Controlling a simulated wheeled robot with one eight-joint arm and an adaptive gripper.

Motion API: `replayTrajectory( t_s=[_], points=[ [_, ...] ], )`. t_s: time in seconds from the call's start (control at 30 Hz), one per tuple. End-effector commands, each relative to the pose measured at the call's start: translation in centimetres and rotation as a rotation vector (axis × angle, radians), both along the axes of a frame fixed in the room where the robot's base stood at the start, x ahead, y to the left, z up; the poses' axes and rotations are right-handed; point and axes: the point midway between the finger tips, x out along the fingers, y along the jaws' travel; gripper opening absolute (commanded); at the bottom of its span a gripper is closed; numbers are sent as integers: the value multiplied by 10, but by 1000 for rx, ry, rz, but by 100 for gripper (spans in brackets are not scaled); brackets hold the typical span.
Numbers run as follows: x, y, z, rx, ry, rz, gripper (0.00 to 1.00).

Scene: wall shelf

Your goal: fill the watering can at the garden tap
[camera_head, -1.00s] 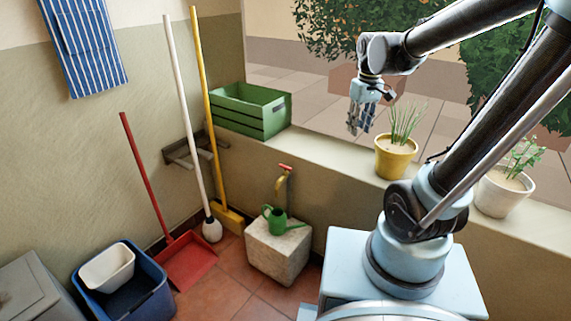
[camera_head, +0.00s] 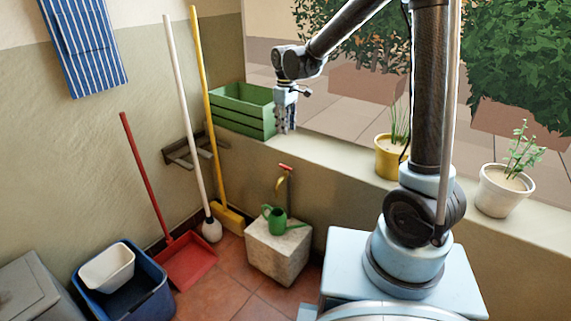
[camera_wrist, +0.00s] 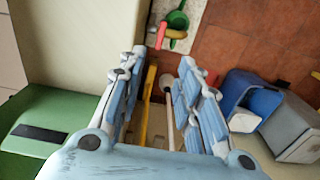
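The green watering can (camera_head: 277,222) stands upright on a pale stone block (camera_head: 278,253) by the low wall. The brass garden tap (camera_head: 283,184) with a red handle (camera_head: 285,166) sticks out of the wall just above the can. I cannot tell whether the spout lines up with the can's opening. My gripper (camera_head: 286,128) hangs above the sill, beside the green crate, higher than the tap. In the wrist view my gripper (camera_wrist: 162,62) has its fingers spread with nothing between them. The can (camera_wrist: 178,19) and red handle (camera_wrist: 162,34) show beyond the fingertips.
The green crate (camera_head: 240,120) stands on the sill, close to my gripper. A yellow pot (camera_head: 391,158) and a white pot (camera_head: 502,192) stand further right. Brooms, a red dustpan (camera_head: 187,262) and a blue tub (camera_head: 150,290) are at the left.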

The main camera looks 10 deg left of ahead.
Motion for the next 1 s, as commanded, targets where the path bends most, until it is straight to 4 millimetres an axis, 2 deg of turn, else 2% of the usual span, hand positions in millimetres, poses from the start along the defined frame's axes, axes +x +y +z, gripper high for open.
replayTrajectory(
  t_s=[0.23, 0.6, 1.0],
  points=[
    [0, 2, -23, -1, 0, 3, 32],
    [0, 2, -86, -1, 0, 3, 32],
    [0, 1, -146, -1, 0, 2, 32]
  ],
)
